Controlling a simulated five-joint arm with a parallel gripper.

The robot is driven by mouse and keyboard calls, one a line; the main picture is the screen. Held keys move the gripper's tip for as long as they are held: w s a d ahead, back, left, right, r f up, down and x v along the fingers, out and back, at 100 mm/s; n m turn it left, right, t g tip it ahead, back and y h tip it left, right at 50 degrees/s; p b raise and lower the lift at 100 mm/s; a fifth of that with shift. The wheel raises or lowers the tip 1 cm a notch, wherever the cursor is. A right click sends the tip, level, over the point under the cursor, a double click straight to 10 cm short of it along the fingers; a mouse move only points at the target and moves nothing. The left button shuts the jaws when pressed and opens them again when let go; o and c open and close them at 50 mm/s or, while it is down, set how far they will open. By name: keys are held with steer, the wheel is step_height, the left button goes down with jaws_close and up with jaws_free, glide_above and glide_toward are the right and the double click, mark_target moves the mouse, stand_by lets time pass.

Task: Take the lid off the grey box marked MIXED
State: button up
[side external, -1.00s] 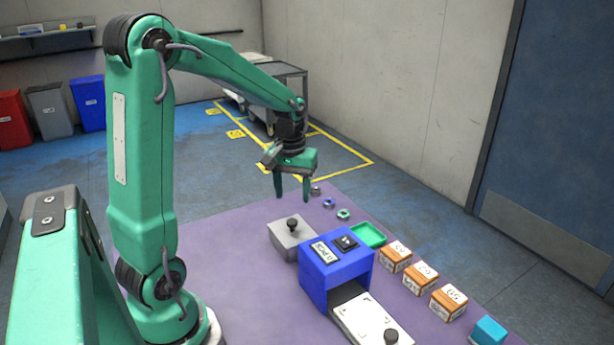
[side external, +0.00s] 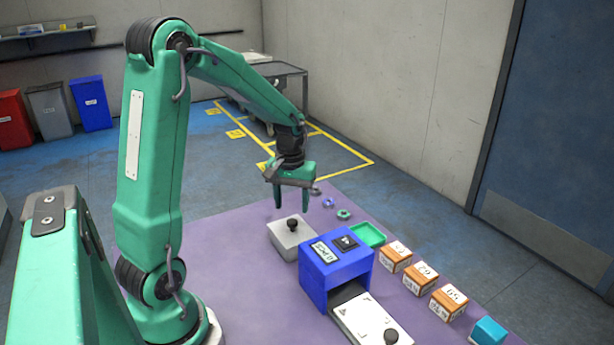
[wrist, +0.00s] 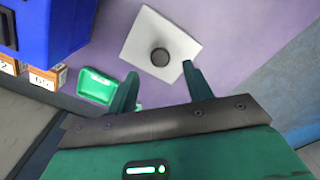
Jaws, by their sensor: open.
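The grey box (side external: 290,246) stands on the purple mat, its lid (side external: 281,226) on top with a round black knob (side external: 293,224). No MIXED marking can be read on it. My gripper (side external: 292,203) is open and empty, fingers pointing down, above the box and apart from the knob. In the wrist view the pale lid (wrist: 138,40) and dark knob (wrist: 160,57) show just beyond the tips of my gripper (wrist: 160,70), between the two fingers' lines.
A blue scanner box (side external: 322,283) stands close to the grey box, with a white plate (side external: 362,318) bearing a black knob in front. A green tray (side external: 370,234), several labelled orange-brown boxes (side external: 421,278) and a teal cube (side external: 488,330) line the right. Small rings (side external: 343,214) lie behind.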

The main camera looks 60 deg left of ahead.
mark_target(292, 221)
steer(key=shift+f, duration=2.45)
steer(key=c, duration=1.1)
steer(key=shift+o, duration=0.2)
steer(key=shift+r, duration=0.15)
steer(key=shift+r, duration=0.5)
steer(key=r, duration=0.3)
steer(key=shift+d+r, duration=0.15)
steer(key=shift+d, duration=0.1)
steer(key=s+d+r, duration=0.1)
steer(key=d+r, duration=0.5)
steer(key=d, duration=0.5)
steer(key=shift+r, duration=0.25)
